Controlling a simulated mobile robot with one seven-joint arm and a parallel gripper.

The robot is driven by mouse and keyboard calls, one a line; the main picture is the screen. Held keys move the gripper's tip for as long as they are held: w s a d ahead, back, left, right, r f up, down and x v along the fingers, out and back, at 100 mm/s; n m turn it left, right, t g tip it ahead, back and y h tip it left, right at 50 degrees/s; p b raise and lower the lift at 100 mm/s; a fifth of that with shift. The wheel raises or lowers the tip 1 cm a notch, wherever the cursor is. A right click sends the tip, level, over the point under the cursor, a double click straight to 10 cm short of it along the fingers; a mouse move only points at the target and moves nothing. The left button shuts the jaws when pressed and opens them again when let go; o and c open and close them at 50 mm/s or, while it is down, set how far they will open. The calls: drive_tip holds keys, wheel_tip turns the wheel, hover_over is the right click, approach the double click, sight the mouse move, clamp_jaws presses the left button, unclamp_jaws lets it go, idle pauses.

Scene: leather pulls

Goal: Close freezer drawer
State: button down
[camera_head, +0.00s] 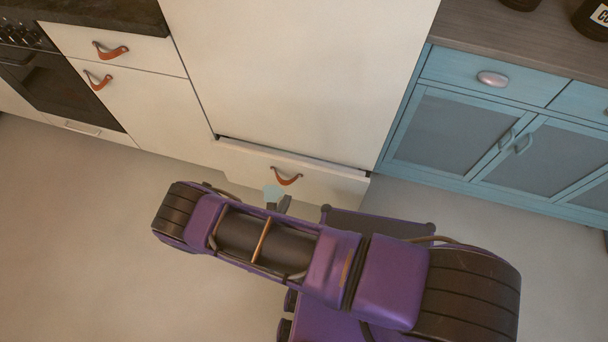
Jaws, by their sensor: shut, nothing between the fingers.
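The freezer drawer (325,182) is the low white front at the bottom of the tall white cabinet (300,70). It stands out a little from the cabinet, with a dark gap along its top edge. A brown leather pull (286,178) is on its front. My gripper (274,194) is shut and empty, just in front of the drawer and a little left of the leather pull. Whether it touches the drawer front I cannot tell. My purple arm hides part of the floor below.
White cabinets with leather pulls (98,82) and a dark oven (52,80) stand at the left. A blue cabinet (455,140) with a wooden top (510,38) stands at the right. The grey floor (80,240) is clear at the left.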

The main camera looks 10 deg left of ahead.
drive_tip(key=b, duration=0.2)
approach(300, 169)
wheel_tip(300, 169, down, 3)
drive_tip(key=w, duration=0.4)
drive_tip(key=shift+w+f, duration=0.2)
drive_tip(key=shift+f, duration=0.2)
drive_tip(key=shift+w+d+r, duration=0.1)
drive_tip(key=shift+w, duration=0.5)
drive_tip(key=shift+w, duration=0.1)
